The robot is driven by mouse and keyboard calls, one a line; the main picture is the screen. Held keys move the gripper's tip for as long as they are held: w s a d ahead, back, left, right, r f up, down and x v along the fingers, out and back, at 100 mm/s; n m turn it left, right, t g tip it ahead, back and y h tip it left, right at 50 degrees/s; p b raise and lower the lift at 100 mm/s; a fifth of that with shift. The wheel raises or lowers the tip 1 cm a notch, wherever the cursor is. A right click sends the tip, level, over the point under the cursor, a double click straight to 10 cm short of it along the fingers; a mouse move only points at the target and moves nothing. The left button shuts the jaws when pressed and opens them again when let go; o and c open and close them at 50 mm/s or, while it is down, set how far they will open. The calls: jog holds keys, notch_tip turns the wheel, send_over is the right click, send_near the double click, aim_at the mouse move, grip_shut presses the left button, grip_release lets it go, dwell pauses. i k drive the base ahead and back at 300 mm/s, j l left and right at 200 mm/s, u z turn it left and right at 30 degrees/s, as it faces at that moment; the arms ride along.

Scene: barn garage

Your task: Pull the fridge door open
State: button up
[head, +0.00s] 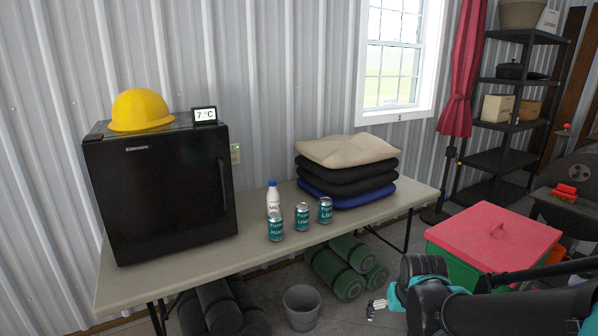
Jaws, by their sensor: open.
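The fridge (158,190) is a small black box standing at the left end of a beige folding table. Its door (150,205) faces me and looks shut, with a dark vertical handle (223,184) near its right edge. My gripper (372,309) shows at the bottom right of the head view, at the end of my dark and teal arm. It is open and empty, low in front of the table and well to the right of the fridge. Part of the gripper is hidden behind my arm, and its fingers look small.
On the table (262,250) stand a milk bottle (273,200), three cans (302,217) and stacked cushions (347,170). A yellow hard hat (141,110) and a temperature display (204,115) sit on the fridge. A grey bin (301,308) and green rolls (345,267) lie below. A red-lidded box (493,238) stands right.

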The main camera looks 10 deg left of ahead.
aim_at(158, 193)
jog(key=u, duration=1.4)
